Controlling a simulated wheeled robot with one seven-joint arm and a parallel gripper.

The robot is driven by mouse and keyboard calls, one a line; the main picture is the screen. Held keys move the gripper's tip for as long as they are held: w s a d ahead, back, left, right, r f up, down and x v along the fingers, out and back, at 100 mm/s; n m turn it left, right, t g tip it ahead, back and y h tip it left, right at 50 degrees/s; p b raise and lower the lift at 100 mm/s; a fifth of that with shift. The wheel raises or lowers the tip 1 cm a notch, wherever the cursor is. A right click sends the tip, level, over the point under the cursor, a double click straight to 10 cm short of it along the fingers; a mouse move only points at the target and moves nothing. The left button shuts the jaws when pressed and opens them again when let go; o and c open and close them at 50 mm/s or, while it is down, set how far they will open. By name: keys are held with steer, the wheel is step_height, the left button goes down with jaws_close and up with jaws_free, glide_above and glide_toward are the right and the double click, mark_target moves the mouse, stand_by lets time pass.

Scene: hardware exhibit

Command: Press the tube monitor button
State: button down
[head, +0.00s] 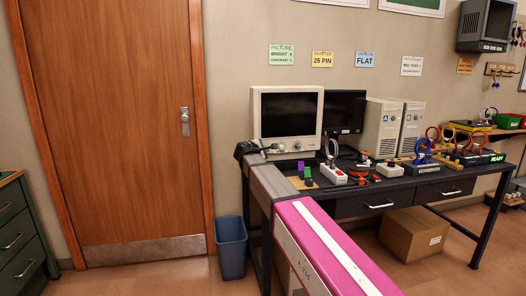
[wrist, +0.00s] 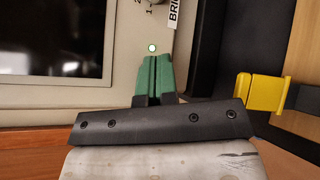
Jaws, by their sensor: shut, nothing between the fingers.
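The tube monitor (head: 287,141) is a beige box with a dark screen, standing at the left end of the black table. In the wrist view its beige front (wrist: 110,9) shows beside the dark screen. A small round button (wrist: 152,47) glows pale green-white on that front. My gripper (wrist: 153,60) has green fingers, shut together and empty, with the tips just below the button in the picture. I cannot tell whether they touch it. In the head view my gripper (head: 271,148) is at the monitor's lower left front, with its tips hard to make out.
A dark flat monitor (head: 344,110) and beige computer towers (head: 381,128) stand to the right. A white power strip (head: 333,174) and small coloured parts lie on the table (head: 345,190). A yellow piece (wrist: 262,92) is right of my fingers. A blue bin (head: 231,248) stands by the door.

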steer(key=shift+s+d, duration=0.25)
steer(key=shift+s, duration=0.7)
steer(key=shift+s+d, duration=0.3)
steer(key=shift+s, duration=0.65)
steer(key=shift+s+d, duration=0.25)
steer(key=shift+s, duration=0.7)
